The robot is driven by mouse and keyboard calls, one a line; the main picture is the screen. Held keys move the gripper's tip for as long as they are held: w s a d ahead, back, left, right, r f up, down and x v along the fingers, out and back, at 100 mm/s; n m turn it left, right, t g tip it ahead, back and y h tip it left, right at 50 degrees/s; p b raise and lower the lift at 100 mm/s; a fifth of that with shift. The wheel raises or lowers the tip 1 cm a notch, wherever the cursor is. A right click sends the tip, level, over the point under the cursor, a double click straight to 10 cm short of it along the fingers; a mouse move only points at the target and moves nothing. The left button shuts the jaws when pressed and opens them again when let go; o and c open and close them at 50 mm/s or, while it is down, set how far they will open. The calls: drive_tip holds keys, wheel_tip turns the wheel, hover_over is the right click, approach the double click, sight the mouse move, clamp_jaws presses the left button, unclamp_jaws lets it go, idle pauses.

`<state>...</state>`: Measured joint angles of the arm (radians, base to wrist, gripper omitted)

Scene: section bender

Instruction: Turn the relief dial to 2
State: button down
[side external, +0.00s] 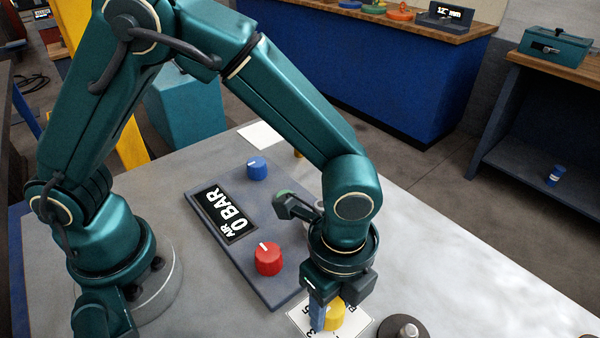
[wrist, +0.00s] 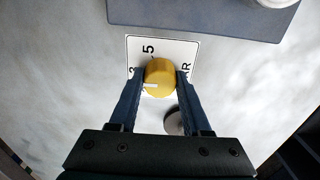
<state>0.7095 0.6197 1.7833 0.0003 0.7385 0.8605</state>
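The yellow dial (side external: 335,313) sits on a white scale card at the front of the table. It also shows in the wrist view (wrist: 159,78), with a short white pointer mark toward the lower left. The card (wrist: 166,42) shows a 5, part of another numeral at the left and an "R" at the right; the rest is hidden by the fingers and the dial. My gripper (wrist: 160,76) points down over the dial, one finger on each side, and both fingers appear to touch it. In the side view my gripper (side external: 328,300) partly covers the dial.
A grey panel (side external: 266,286) beside the card carries a red knob (side external: 268,259), a blue knob (side external: 257,168) and a display (side external: 226,215) reading "AIR 0 BAR". A dark round piece (side external: 404,328) with a light knob stands right of the card. The table's right side is clear.

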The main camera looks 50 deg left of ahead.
drive_tip(key=shift+n, duration=0.4)
drive_tip(key=n, duration=0.5)
drive_tip(key=shift+n, duration=0.3)
drive_tip(key=n, duration=0.5)
drive_tip(key=shift+n, duration=0.4)
drive_tip(key=shift+c, duration=1.8)
unclamp_jaws()
